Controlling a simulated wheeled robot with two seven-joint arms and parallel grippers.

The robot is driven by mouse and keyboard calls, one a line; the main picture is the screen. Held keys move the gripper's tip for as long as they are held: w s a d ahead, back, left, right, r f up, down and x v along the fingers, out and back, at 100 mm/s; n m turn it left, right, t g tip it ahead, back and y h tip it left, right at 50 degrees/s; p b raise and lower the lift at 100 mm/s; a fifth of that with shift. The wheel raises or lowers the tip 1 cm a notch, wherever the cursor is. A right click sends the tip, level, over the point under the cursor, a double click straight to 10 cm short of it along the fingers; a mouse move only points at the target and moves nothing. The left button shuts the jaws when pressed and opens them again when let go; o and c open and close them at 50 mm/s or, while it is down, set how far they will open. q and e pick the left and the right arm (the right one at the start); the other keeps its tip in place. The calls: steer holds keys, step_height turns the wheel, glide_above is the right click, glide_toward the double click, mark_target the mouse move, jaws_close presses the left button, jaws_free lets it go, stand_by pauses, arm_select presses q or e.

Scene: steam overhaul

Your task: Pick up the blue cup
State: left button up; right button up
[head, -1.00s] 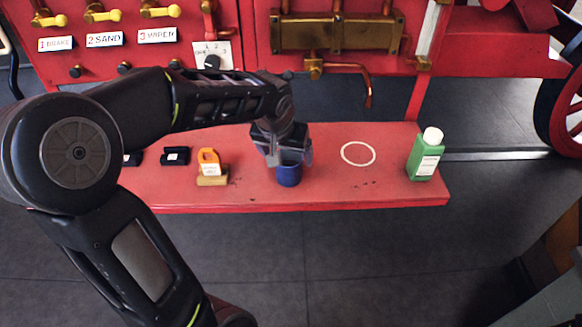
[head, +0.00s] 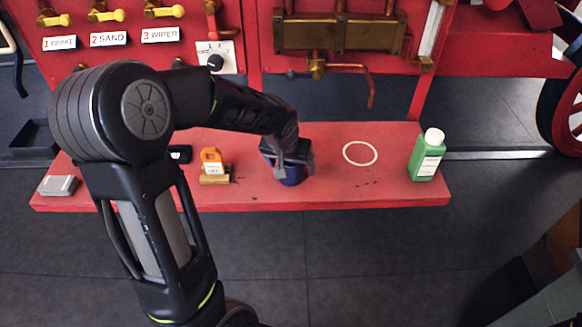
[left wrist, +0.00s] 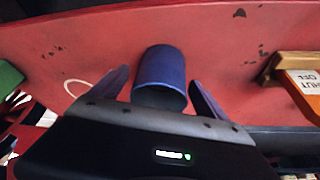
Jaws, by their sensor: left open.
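The blue cup (head: 292,178) stands on the red shelf (head: 330,195), partly hidden by my gripper in the head view. My left gripper (head: 292,170) is open, low over the cup, with a finger on either side of it. In the left wrist view the blue cup (left wrist: 161,75) lies between the two spread fingers of the left gripper (left wrist: 160,92). Gaps show between cup and fingers there, so it is not gripped. My right gripper is not in view.
An orange tag on a brass-coloured block (head: 214,179) is left of the cup. A white ring (head: 360,144) marks the shelf to the right, then a green bottle (head: 427,158) with a white cap. A grey box (head: 58,186) lies at the left end. Red panel (head: 120,62) behind.

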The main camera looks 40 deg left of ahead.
arm_select(q)
steer(key=shift+w+f, duration=0.15)
steer(key=shift+f, duration=0.25)
steer(key=c, duration=1.5)
steer(key=shift+r, duration=0.1)
step_height(320, 180, up, 10)
steer(key=shift+b, duration=0.3)
stand_by(0.4)
